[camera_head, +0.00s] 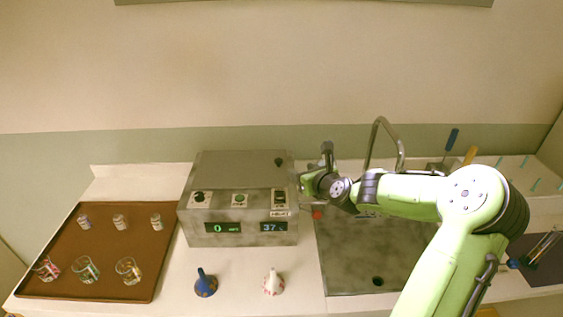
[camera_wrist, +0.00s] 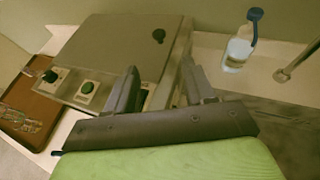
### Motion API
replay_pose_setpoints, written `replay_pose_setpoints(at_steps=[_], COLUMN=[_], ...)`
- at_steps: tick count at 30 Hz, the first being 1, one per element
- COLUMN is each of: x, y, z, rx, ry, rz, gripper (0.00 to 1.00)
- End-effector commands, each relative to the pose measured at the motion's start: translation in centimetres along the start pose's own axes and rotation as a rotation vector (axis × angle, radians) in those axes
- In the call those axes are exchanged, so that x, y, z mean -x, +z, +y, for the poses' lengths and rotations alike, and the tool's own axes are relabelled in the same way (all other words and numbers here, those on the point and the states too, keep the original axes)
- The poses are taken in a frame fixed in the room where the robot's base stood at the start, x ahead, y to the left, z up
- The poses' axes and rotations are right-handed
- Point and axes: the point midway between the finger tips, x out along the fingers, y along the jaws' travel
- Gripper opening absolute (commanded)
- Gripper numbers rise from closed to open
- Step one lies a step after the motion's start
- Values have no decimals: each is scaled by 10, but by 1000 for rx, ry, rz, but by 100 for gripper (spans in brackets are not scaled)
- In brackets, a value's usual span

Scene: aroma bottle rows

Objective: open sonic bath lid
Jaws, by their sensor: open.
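The sonic bath (camera_head: 238,218) is a grey box on the counter with lit displays and knobs on its front panel. Its flat grey lid (camera_head: 232,167) is down, with a small dark knob (camera_head: 279,161) near its right back corner. In the wrist view the lid (camera_wrist: 120,45) and its dark knob (camera_wrist: 158,35) lie ahead of the fingers. My gripper (camera_head: 306,181) is at the bath's right side. In the wrist view the gripper (camera_wrist: 160,75) is open, its fingers apart on either side of the bath's right edge in the picture. Whether they touch it I cannot tell.
A brown tray (camera_head: 100,245) with small jars and glasses stands left. A blue flask (camera_head: 206,286) and a white-red flask (camera_head: 273,284) stand in front of the bath. A sink (camera_head: 370,262) lies right. A blue-capped bottle (camera_wrist: 238,50) stands right of the bath.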

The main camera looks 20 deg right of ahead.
Motion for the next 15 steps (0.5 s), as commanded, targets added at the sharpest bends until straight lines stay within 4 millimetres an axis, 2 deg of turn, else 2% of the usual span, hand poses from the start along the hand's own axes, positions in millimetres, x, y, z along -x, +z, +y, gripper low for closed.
replay_pose_setpoints(at_steps=[5,15], x=[-27,-113], y=[0,-1], z=[2,2], rx=[-7,-3], ry=[5,3], rz=[-2,2], gripper=[54,54])
